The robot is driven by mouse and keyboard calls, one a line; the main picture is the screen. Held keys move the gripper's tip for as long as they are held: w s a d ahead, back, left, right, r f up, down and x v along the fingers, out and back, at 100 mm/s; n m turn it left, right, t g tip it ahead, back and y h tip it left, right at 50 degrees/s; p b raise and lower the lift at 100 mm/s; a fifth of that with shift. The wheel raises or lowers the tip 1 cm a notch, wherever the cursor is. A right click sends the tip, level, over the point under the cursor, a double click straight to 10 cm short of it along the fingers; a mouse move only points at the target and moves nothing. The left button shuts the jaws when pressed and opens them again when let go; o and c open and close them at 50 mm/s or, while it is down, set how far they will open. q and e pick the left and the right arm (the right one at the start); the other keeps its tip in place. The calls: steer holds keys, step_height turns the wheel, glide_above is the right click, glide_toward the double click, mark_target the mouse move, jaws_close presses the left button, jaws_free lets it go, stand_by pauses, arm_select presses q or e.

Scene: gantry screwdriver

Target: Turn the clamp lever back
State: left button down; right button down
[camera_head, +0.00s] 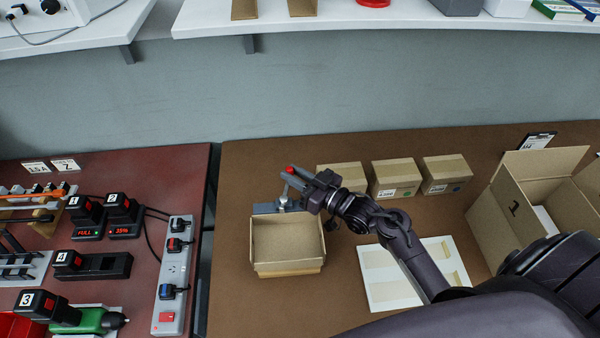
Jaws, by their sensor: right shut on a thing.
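A grey clamp (264,208) sits at the back edge of an open, empty cardboard box (288,268) on the brown table. The clamp lever (290,170) has a red end, which shows at the tips of my right gripper (299,180). My right gripper comes in from the right and is shut on the lever, above the clamp. Its fingers and wrist hide part of the lever and the clamp. My left gripper is not in view.
Several small closed cartons (396,178) stand behind my right arm. A white panel (380,285) lies under that arm. A large open carton (480,210) is at right. A power strip (173,270) and battery chargers (90,232) are on the red table at left.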

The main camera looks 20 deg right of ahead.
steer(key=c, duration=1.3)
jaws_free()
steer(key=b+v, duration=0.1)
steer(key=v, duration=0.6)
steer(key=shift+s+d, duration=0.15)
steer(key=shift+s, duration=0.2)
